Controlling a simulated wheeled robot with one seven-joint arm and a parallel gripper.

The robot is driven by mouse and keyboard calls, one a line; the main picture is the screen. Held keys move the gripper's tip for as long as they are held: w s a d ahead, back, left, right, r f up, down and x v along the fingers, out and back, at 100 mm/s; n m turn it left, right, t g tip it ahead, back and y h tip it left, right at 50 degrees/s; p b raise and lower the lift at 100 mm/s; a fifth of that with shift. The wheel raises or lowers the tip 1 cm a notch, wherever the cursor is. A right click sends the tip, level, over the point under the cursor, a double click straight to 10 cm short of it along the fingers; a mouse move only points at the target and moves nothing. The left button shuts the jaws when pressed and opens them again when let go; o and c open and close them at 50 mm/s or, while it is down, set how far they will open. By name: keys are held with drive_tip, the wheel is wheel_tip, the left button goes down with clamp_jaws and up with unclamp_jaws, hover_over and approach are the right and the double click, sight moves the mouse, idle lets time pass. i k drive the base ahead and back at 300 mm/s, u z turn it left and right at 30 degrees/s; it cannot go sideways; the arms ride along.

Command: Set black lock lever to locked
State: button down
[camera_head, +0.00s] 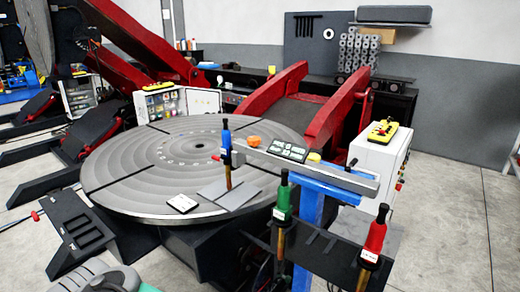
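I cannot make out for certain which part is the black lock lever or how it is set. Three upright handles with black tips stand near the turntable's front right: a blue one (226,142), a green one (282,198) and a red one (375,236). The green and red ones carry small white labels too small to read. A dark box with marked keys (80,228) stands on the floor left of the turntable. My gripper is not in view; a pale rounded part at the bottom left looks like part of my arm.
The large round grey turntable (150,165) fills the middle, with flat plates (231,193) on it. Red curved arms (345,105) rise behind it. A white control cabinet (378,155) stands at right. The floor (455,220) at far right is clear.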

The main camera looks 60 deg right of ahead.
sight(348, 170)
drive_tip(key=u, duration=1.4)
drive_tip(key=k, duration=2.85)
drive_tip(key=z, duration=0.85)
